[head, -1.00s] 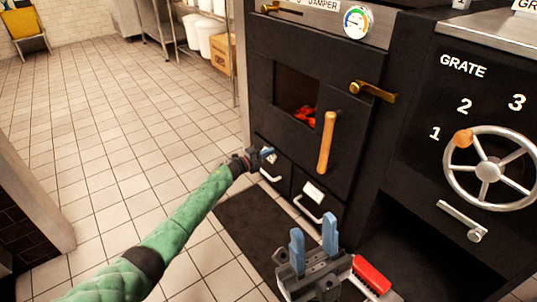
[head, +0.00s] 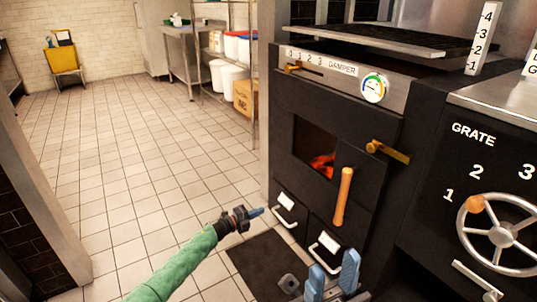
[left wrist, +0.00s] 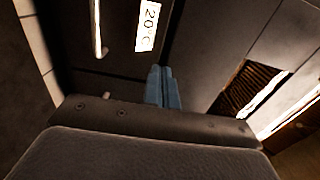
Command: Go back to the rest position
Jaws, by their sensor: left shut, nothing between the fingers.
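My left gripper (head: 257,212) reaches in from the left on a green-sleeved arm. Its blue fingers are together and empty, close in front of the lower left drawer (head: 285,208) of the black oven (head: 330,110). In the left wrist view the same fingers (left wrist: 163,88) show closed side by side, against dark surfaces and a white label reading 20°C. My right gripper (head: 333,272) is at the bottom edge of the head view. Its two blue fingers stand apart with a gap between them and nothing in it. Its lower part is cut off.
The oven has a wooden door handle (head: 342,197), a brass latch (head: 388,151) and a gauge (head: 374,88). A grate wheel (head: 501,236) stands at right. A dark mat (head: 262,266) lies on the tiles.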

